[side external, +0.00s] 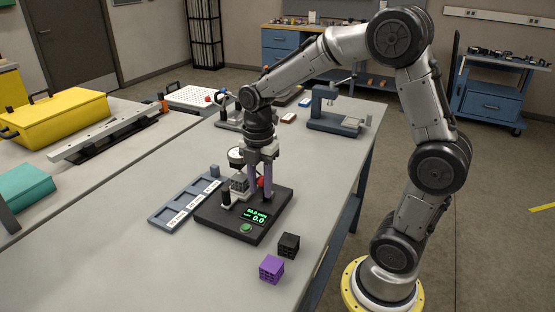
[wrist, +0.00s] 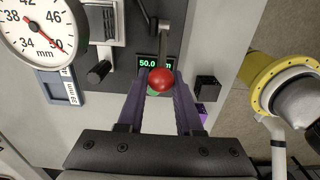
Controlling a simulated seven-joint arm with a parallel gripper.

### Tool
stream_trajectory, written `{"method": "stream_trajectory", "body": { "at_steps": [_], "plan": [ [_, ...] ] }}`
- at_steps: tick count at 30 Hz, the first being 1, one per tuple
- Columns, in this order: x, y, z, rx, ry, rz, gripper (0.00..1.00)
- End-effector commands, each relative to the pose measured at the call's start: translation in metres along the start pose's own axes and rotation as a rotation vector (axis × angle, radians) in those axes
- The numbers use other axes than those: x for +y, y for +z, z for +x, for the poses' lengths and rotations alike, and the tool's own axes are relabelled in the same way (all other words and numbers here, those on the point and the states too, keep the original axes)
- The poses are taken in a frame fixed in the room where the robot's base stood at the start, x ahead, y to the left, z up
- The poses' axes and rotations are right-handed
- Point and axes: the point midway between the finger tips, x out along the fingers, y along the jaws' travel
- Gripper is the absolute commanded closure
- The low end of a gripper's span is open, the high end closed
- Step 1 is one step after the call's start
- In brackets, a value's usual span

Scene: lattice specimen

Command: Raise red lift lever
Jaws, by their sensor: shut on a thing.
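The red lift lever (wrist: 161,79) ends in a round red ball on a grey arm. In the wrist view the ball sits between the tips of my gripper's two purple fingers (wrist: 160,82), which are closed on it. In the side external view my gripper (side external: 260,190) points down at the test stand, with a bit of the red knob (side external: 260,182) showing beside the fingers. The stand's black base (side external: 215,217) carries a lit green display (side external: 258,215), a green button (side external: 246,228) and a dial gauge (wrist: 42,30) marked in mm. A grey lattice block (side external: 240,184) sits under the gauge.
A purple cube (side external: 271,268) and a black cube (side external: 289,245) lie in front of the stand. A blue-grey labelled tray (side external: 165,216) lies on its left. A grey-blue device (side external: 330,118) stands farther back.

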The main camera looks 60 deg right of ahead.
Motion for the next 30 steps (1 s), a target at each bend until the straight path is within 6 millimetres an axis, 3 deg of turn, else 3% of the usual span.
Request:
{"method": "stream_trajectory", "body": {
  "at_steps": [1, 5, 17, 30],
  "plan": [
    [0.000, 0.000, 0.001, 0.001, -0.002, 0.001, 0.60],
    [0.000, 0.000, 0.000, 0.001, -0.002, 0.001, 0.38],
    [0.000, 0.001, -0.002, -0.001, 0.001, 0.000, 0.38],
    [0.001, 0.001, -0.047, -0.001, 0.002, 0.000, 0.38]
  ]
}}
